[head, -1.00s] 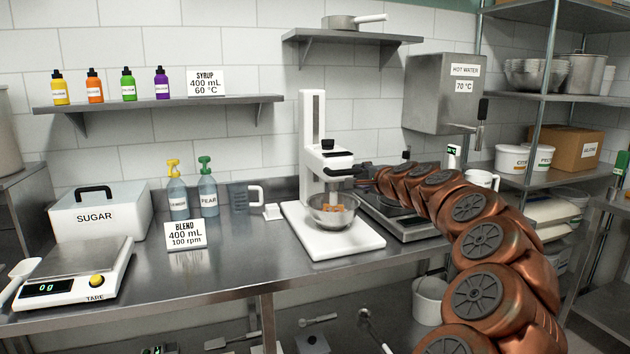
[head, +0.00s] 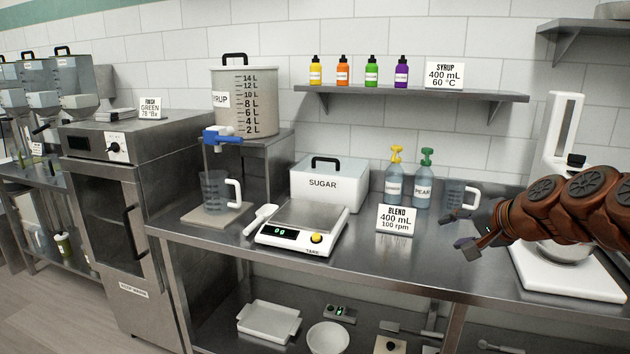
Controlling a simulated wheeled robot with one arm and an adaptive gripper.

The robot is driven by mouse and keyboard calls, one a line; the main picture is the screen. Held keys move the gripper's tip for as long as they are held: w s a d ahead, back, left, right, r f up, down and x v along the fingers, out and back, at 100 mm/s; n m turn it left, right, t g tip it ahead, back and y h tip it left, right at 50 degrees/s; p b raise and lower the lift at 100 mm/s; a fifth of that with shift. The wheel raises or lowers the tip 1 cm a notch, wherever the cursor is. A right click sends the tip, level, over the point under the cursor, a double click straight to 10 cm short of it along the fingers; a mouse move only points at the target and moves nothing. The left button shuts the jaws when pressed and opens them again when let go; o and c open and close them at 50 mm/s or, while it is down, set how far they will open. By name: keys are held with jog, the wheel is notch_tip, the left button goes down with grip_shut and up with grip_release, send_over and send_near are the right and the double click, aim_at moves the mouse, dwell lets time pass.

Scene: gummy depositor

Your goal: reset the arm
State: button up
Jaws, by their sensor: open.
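My copper-coloured arm reaches in from the right in the head view. My gripper (head: 462,232) is open and empty above the steel counter (head: 400,265), with its fingers pointing left. It is in front of a clear measuring jug (head: 456,195) and to the right of the BLEND sign (head: 397,219). The white blender stand (head: 565,125) is at the right, and my arm covers its middle part. Only a little of the bowl (head: 565,252) on the stand's base shows below my arm.
A large syrup tank (head: 244,100) is farther left. A shelf (head: 410,97) with small bottles hangs above. The counter front between scale and stand is clear.

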jog(key=s+a+f+n+g+p, duration=0.1)
jog(key=s+a+f+n+g, duration=0.25)
jog(key=s+a, duration=0.3)
jog(key=s+a+f+n+g+p, duration=0.1)
jog(key=s+a+f+n+g, duration=0.1)
jog(key=s+a+f, duration=0.35)
jog(key=s+f+n+g+h, duration=0.2)
jog(key=s+f+g, duration=0.1)
jog(key=s, duration=1)
jog(key=s+d+f+n+g+h+p, duration=0.1)
jog(key=s+f+n+g, duration=0.1)
jog(key=s, duration=1.1)
jog(key=shift+d+f+g+h, duration=0.25)
jog(key=shift+f+g+h, duration=0.15)
jog(key=shift+f+g, duration=0.3)
